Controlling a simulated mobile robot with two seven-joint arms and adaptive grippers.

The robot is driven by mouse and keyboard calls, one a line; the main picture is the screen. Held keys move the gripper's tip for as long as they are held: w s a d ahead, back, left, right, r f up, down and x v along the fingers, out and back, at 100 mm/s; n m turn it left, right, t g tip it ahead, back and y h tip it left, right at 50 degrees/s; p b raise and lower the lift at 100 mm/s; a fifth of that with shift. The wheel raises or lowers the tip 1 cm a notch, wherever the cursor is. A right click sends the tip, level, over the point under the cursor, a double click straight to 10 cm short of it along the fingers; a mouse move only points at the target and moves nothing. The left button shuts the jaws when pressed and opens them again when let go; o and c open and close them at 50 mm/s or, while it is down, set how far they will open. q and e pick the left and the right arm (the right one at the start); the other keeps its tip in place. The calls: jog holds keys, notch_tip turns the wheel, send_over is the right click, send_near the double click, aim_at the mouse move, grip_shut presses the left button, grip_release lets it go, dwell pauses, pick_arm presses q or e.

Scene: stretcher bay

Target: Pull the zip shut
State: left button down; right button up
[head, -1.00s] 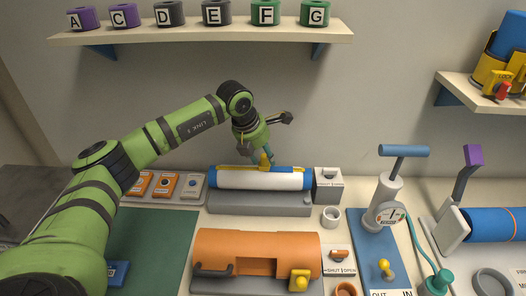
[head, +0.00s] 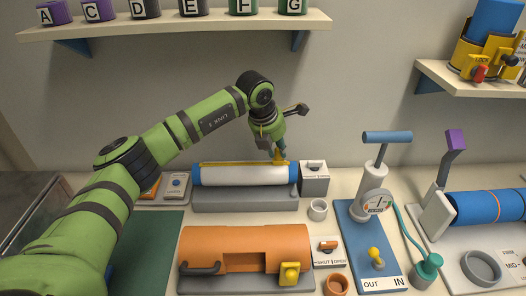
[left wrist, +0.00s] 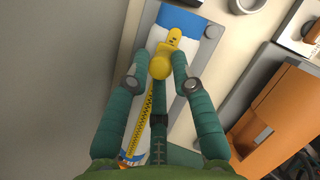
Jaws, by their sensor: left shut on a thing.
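A blue-and-white roll (head: 240,177) lies on a grey base at the back of the bench, with a yellow zip (head: 225,164) along its top. My left gripper (head: 279,153) is over the roll's right part, shut on the yellow zip slider (left wrist: 160,66). The toothed zip strip (left wrist: 140,120) runs back from the slider as one band. The fingers partly hide the slider in the head view. My right gripper is out of view.
A grey box (head: 314,181) stands just right of the roll, close to my gripper. An orange cylinder housing (head: 245,243) sits in front. A small white cup (head: 318,209) and a gauge pump (head: 372,190) stand to the right. A shelf (head: 180,28) hangs above.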

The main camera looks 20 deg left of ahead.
pick_arm(q)
jog(key=shift+w+d+r, duration=0.15)
jog(key=shift+r, duration=0.05)
jog(key=c, duration=1.1)
grip_release()
jog(key=shift+d, duration=0.15)
jog(key=shift+w+d+f, duration=0.1)
jog(key=shift+w+d, duration=0.05)
jog(key=v, duration=1.2)
jog(key=shift+a, duration=0.25)
jog(key=shift+f, duration=0.1)
